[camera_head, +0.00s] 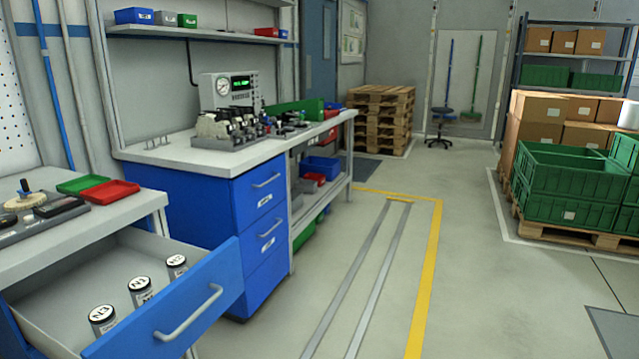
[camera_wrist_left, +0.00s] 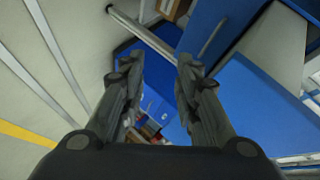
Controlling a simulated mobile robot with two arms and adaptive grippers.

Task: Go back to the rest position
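My left gripper (camera_wrist_left: 158,68) shows only in the left wrist view. Its two dark fingers are apart, with nothing held between them. My right gripper is in neither view. In the head view, an open blue drawer (camera_head: 185,312) with a grey handle (camera_head: 190,312) stands at lower left.
A worktop (camera_head: 85,235) above the drawer bears a green tray (camera_head: 80,184) and a red tray (camera_head: 108,192). A blue cabinet (camera_head: 205,205) stands beyond. Stacked pallets (camera_head: 381,115) are at the back, green crates (camera_head: 565,175) at the right. The floor with a yellow line (camera_head: 428,270) is clear.

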